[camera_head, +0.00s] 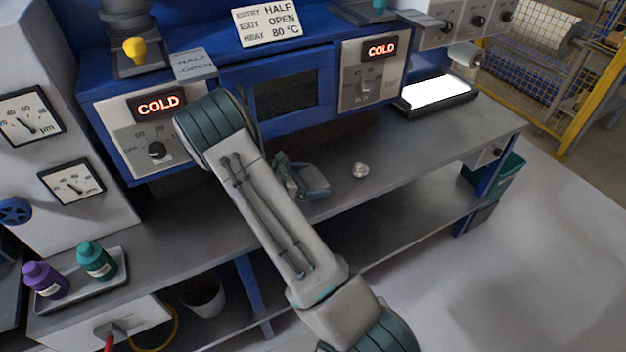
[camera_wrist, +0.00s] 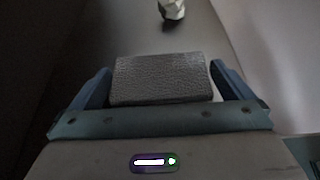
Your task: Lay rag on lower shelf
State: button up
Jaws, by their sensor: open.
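In the wrist view a grey, textured, flat-looking piece that looks like the rag (camera_wrist: 160,80) lies between the fingers of my gripper (camera_wrist: 160,70). The fingers are apart, one on each side of it; I cannot tell whether they touch it. In the head view my gripper (camera_head: 305,181) is low over the bench top, in front of the blue machine. The rag cannot be made out there behind my gripper and arm. The lower shelf (camera_head: 405,229) runs under the bench and is partly hidden by my arm.
A small crumpled white piece (camera_head: 361,170) lies on the bench top (camera_head: 430,148) right of my gripper. A tray (camera_head: 78,284) with a purple bottle (camera_head: 45,281) and a teal bottle (camera_head: 96,261) stands at left. A bucket (camera_head: 203,297) stands below. A teal bin (camera_head: 500,176) is at right.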

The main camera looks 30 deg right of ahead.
jog(key=shift+x, duration=0.9)
jog(key=c, duration=0.8)
jog(key=shift+o, duration=0.2)
